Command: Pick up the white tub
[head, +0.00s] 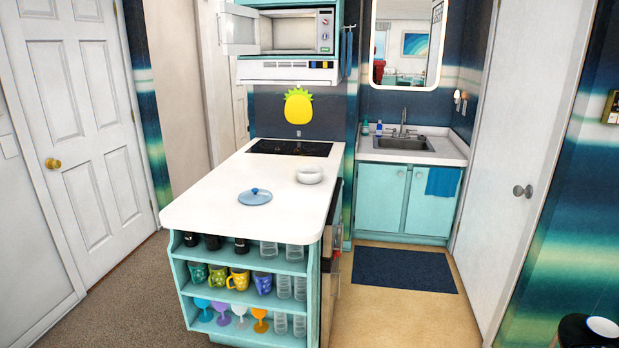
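A low, round white tub (310,175) stands on the white countertop of the island, toward its right edge and behind a blue lid with a knob (255,198). The tub looks open at the top; I cannot see what is inside. The lid lies flat on the counter, apart from the tub. Neither of my grippers shows in the head view.
The white island counter (220,210) is mostly bare, with a black cooktop (290,148) at its back. Shelves below hold mugs, glasses and goblets. A dark blue mat (405,270) lies on open floor to the right. A black stool (575,332) is at the lower right.

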